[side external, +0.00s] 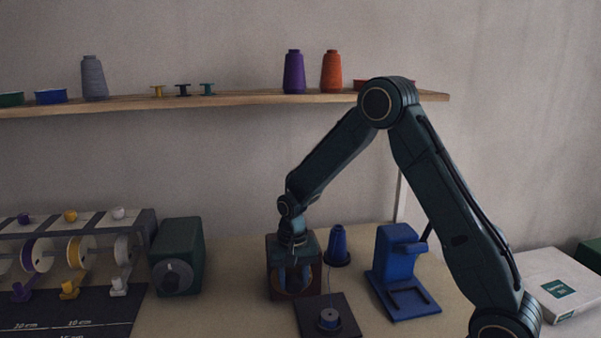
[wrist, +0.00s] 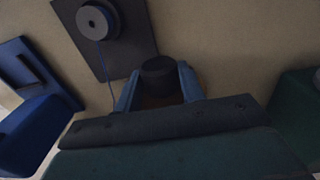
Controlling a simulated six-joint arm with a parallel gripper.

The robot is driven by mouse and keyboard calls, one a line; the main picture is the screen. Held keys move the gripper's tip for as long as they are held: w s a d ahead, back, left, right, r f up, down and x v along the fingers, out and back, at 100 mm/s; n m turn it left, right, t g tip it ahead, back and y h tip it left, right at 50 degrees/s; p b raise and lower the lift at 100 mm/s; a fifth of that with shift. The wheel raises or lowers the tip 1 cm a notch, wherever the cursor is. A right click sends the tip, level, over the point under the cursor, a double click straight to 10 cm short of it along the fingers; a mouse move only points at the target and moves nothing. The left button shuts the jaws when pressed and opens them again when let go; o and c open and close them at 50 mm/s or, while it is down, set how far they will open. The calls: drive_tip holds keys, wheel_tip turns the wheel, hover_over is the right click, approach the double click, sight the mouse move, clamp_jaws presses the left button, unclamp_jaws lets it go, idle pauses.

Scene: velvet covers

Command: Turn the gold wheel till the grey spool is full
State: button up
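The gold wheel (side external: 284,293) shows as a dim brownish ring on the front of a dark box (side external: 272,262); my gripper hides much of it. My gripper (side external: 296,278) points down in front of that box. In the wrist view its two blue fingers (wrist: 160,82) lie against both sides of a dark round knob (wrist: 158,68), seemingly the wheel's handle. The grey spool (side external: 328,318) stands on a dark plate (side external: 345,328). In the wrist view the spool (wrist: 95,22) shows a grey top and a blue thread running from it; how full it is cannot be told.
A blue thread cone (side external: 338,246) stands behind the plate. A blue stand (side external: 399,265) is at its right. A green box with a grey dial (side external: 178,262) and a thread rack (side external: 75,245) are at the left. A white box (side external: 558,283) lies far right.

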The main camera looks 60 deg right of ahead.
drive_tip(key=shift+s+d, duration=0.1)
drive_tip(key=shift+c, duration=0.3)
drive_tip(key=shift+t+y, duration=0.4)
drive_tip(key=shift+s+d+f+t+y, duration=0.1)
drive_tip(key=shift+t+y, duration=0.5)
drive_tip(key=shift+s+d+t+y, duration=0.1)
drive_tip(key=shift+t+y, duration=0.5)
drive_tip(key=o, duration=1)
drive_tip(key=shift+c, duration=0.2)
drive_tip(key=v, duration=1.4)
